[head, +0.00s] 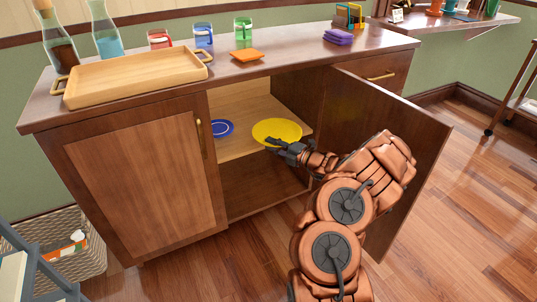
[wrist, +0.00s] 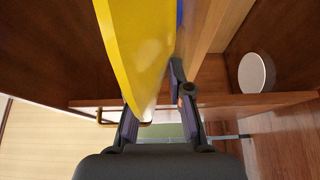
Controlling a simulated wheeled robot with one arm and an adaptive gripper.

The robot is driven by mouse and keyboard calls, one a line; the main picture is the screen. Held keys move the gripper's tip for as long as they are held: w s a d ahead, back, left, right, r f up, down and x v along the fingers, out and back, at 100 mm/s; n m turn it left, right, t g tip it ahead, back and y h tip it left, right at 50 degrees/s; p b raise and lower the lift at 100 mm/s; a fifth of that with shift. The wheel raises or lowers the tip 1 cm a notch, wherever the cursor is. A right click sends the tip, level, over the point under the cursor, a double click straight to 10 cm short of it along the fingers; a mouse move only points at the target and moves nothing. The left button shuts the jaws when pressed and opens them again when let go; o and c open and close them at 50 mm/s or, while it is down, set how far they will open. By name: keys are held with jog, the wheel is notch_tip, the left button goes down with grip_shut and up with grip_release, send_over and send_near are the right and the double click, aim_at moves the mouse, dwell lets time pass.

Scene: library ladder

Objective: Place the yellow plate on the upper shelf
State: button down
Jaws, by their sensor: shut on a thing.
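The yellow plate (head: 277,131) is inside the open cabinet, over the front right part of the upper shelf (head: 238,148). My gripper (head: 287,149) is shut on the plate's near rim, at the shelf's front edge. In the wrist view the yellow plate (wrist: 143,45) runs edge-on from between my fingers (wrist: 155,112), close along the pale shelf board (wrist: 211,35). I cannot tell whether the plate touches the shelf. A blue plate (head: 222,128) lies on the same shelf to the left, and a sliver of blue shows behind the yellow plate in the wrist view.
The open cabinet door (head: 392,150) stands to the right of my arm. A closed door (head: 143,178) covers the left half. A pale round object (wrist: 256,73) shows below the shelf in the wrist view.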

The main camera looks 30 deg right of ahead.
jog(key=shift+w+a+f, duration=0.15)
jog(key=shift+w+a, duration=0.05)
jog(key=shift+w, duration=0.9)
notch_tip(320, 180, down, 3)
jog(key=shift+f+b, duration=0.15)
jog(key=shift+b, duration=0.95)
jog(key=c, duration=1.1)
grip_release()
jog(key=shift+f, duration=0.15)
jog(key=shift+o, duration=0.2)
